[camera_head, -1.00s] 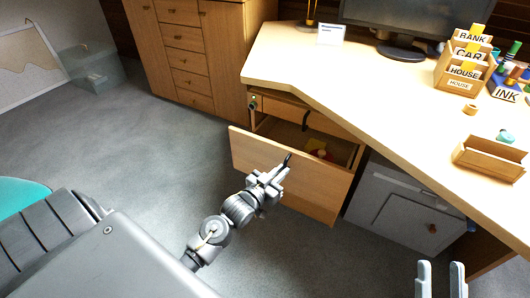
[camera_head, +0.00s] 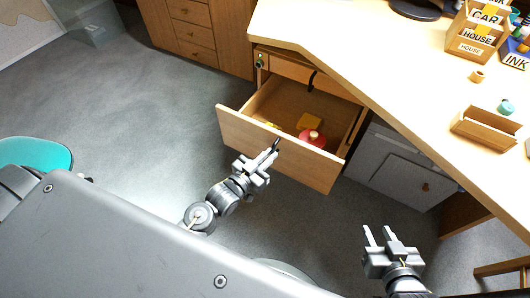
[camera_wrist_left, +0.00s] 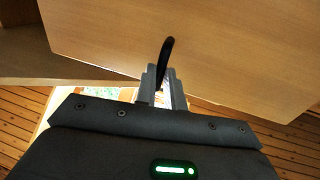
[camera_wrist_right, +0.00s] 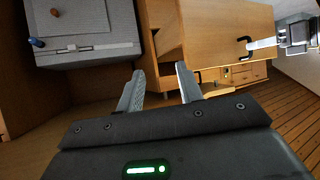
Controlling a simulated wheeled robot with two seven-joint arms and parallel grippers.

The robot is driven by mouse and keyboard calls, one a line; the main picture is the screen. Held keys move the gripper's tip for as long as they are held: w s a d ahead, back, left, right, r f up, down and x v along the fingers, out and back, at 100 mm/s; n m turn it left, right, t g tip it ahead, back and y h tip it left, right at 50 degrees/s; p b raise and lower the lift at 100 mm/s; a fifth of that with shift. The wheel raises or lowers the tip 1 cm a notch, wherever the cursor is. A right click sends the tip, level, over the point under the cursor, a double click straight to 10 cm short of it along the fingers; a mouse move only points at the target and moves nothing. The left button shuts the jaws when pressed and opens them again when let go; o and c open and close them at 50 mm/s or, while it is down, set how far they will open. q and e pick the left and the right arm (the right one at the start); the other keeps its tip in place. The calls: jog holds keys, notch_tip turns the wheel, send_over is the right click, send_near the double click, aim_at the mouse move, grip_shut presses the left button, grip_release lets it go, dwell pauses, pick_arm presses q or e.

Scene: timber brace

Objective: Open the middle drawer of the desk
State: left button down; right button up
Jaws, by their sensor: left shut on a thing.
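The desk's middle drawer (camera_head: 280,148) is a light wood drawer that stands pulled well out. Inside it are a yellow object (camera_head: 309,121) and a red object (camera_head: 312,138). Its black handle (camera_wrist_left: 166,55) is on the front panel. My left gripper (camera_head: 272,158) is at this front and shut on the handle; its fingers also show in the left wrist view (camera_wrist_left: 160,85). My right gripper (camera_head: 377,240) is open and empty, to the right of the drawer and above the floor. Its spread fingers show in the right wrist view (camera_wrist_right: 160,85).
The drawer above (camera_head: 300,70), with a black handle, is shut. A grey cabinet (camera_head: 400,170) stands under the desk to the right. The desktop (camera_head: 400,75) holds labelled boxes (camera_head: 476,40) and a small wooden tray (camera_head: 486,128). Grey floor (camera_head: 130,110) is clear at left.

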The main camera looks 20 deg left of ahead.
pick_arm(q)
jog(key=c, duration=1.5)
grip_release()
